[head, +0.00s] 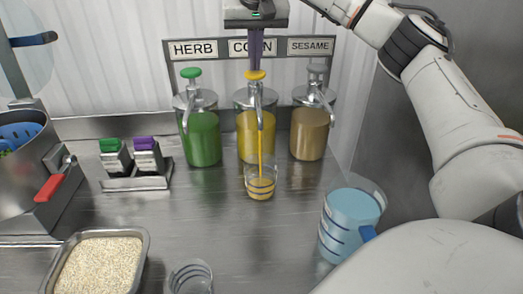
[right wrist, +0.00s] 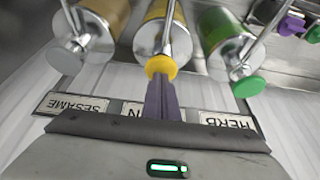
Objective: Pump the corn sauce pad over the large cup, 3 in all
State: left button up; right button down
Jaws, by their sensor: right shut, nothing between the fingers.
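The corn sauce dispenser (head: 248,125) stands in the middle of three, a clear jar of yellow sauce with a metal top. Its yellow pump pad (head: 256,75) shows also in the right wrist view (right wrist: 161,67). My right gripper (head: 256,66) is shut, pointing down, with its fingertips on or just above the pad; contact is hard to tell. A yellow stream runs from the spout into a clear cup (head: 261,183) with blue bands, which holds some yellow sauce. I cannot tell if this is the large cup. My left gripper is not in view.
A green herb dispenser (head: 202,138) and a brown sesame dispenser (head: 309,132) flank the corn one. A blue jug (head: 350,218) stands right, another clear cup (head: 190,278) in front, a rice tray (head: 146,250) front left. Shakers (head: 147,158) stand left.

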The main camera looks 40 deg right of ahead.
jog(key=shift+f, duration=0.7)
jog(key=shift+r+p, duration=0.35)
jog(key=shift+r, duration=1.3)
